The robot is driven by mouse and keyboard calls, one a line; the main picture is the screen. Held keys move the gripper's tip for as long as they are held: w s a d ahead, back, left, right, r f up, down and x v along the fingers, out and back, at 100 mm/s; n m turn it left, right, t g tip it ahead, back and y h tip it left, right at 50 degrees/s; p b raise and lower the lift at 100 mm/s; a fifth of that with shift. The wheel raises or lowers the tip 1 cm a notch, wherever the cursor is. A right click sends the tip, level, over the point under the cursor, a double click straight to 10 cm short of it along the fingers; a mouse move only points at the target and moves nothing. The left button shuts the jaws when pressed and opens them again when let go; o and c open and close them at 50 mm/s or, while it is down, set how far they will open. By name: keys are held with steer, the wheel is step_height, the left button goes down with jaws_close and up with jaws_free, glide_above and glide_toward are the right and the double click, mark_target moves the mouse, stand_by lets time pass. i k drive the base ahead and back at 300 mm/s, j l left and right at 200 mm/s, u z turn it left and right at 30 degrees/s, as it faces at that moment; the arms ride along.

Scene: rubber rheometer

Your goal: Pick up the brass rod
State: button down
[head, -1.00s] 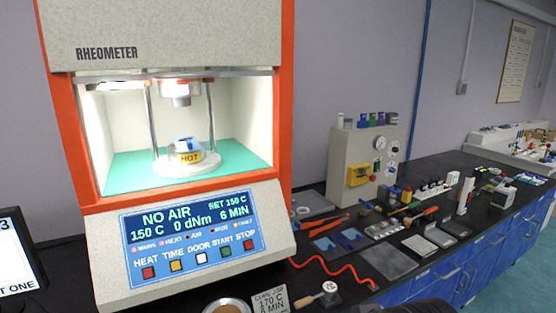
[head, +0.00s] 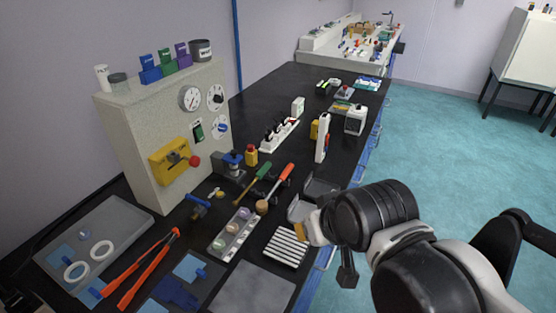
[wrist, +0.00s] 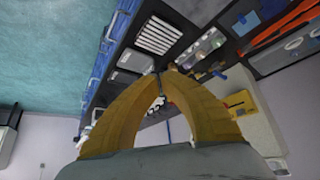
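I cannot make out a brass rod for certain in either view. A small brass-coloured piece (head: 219,193) lies on the black bench beside a blue-handled tool, too small to tell its shape. My gripper (wrist: 160,74) has two yellow fingers whose tips meet in the wrist view, with nothing visible held between them. In the head view my gripper (head: 314,228) is over the bench's front edge, near a white ribbed block (head: 286,247); my wrist hides part of it.
The grey panel box (head: 150,125) with gauges stands at the back left. Orange tongs (head: 141,268), a tray of samples (head: 236,232), a green-handled tool (head: 256,184) and an orange-handled tool (head: 276,188) crowd the bench (head: 305,80). Open floor (head: 440,140) lies to the right.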

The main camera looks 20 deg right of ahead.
mark_target(259, 175)
steer(key=i+l, duration=0.5)
steer(key=l, duration=0.2)
steer(key=i+l+u, duration=0.1)
steer(key=i+l, duration=0.15)
steer(key=l, duration=0.15)
steer(key=i+l, duration=0.2)
steer(key=l, duration=0.15)
steer(key=i+l, duration=0.25)
steer(key=l, duration=0.15)
steer(key=i+l, duration=0.25)
steer(key=l+u, duration=0.05)
steer(key=l, duration=0.05)
